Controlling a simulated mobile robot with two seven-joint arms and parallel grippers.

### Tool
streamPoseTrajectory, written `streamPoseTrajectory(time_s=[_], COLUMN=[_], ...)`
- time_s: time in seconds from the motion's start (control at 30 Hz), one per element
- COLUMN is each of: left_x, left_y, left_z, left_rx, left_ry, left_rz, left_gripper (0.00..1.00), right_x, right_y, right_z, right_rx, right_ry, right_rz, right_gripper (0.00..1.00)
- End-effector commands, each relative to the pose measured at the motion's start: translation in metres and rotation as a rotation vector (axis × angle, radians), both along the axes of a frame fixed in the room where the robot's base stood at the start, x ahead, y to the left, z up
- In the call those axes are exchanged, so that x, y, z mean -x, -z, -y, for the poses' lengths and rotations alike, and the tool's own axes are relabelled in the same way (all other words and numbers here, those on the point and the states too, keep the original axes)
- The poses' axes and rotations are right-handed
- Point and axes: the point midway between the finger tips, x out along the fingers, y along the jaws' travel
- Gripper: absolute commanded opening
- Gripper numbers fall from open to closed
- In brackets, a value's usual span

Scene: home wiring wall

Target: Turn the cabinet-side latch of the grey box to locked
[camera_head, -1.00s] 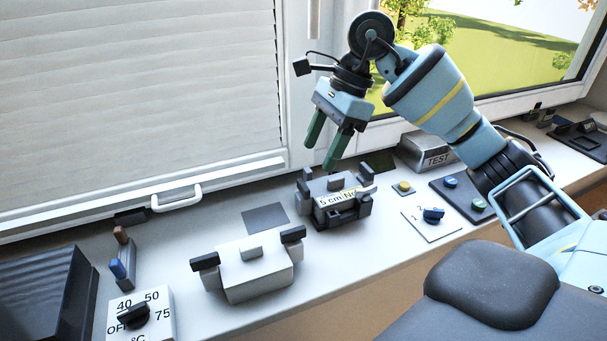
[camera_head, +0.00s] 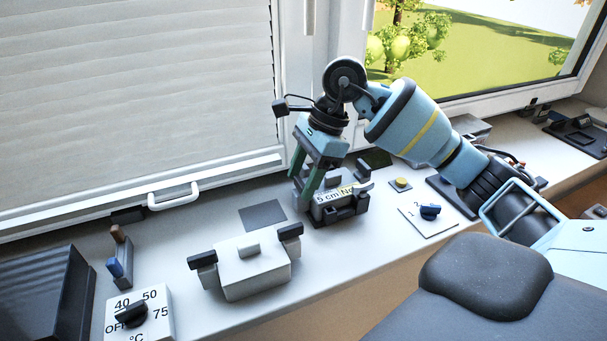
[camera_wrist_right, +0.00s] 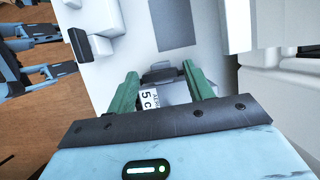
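The grey box (camera_head: 322,211) stands on the sill, with a "5 cm No..." label and dark parts along its front and sides. My right gripper (camera_head: 301,187) is at its left part, fingers pointing down, and covers much of that end. In the right wrist view, the green fingers (camera_wrist_right: 161,72) are apart, with part of the grey box (camera_wrist_right: 176,92) and its label between and beyond them. Contact with a latch cannot be told. The latch positions are largely hidden. My left gripper does not show in the head view.
A white box (camera_head: 255,272) with two black side latches stands to the left. A blue knob (camera_head: 430,211) and yellow button (camera_head: 401,183) are to the right. The window frame rises behind.

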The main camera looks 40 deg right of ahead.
Motion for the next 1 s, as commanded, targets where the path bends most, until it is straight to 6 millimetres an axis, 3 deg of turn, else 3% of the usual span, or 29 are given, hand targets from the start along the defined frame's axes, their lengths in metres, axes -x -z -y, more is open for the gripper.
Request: streamPoseTrajectory(time_s=[0.03,0.27,0.67,1.0], left_x=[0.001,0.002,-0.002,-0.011], left_y=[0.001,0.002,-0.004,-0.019], left_z=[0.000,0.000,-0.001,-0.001], left_rx=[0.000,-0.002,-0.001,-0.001], left_ry=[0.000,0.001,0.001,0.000], left_rz=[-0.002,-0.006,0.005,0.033], left_gripper=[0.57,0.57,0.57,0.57], right_x=[0.000,0.000,0.001,0.003], right_y=[0.000,0.000,-0.002,-0.003], right_z=[0.000,0.000,0.001,0.000], right_rx=[0.000,0.000,0.001,0.000], right_ry=[0.000,0.001,0.091,0.365], right_rz=[0.000,0.000,0.002,0.003], right_gripper=[0.45,0.17,0.17,0.17])
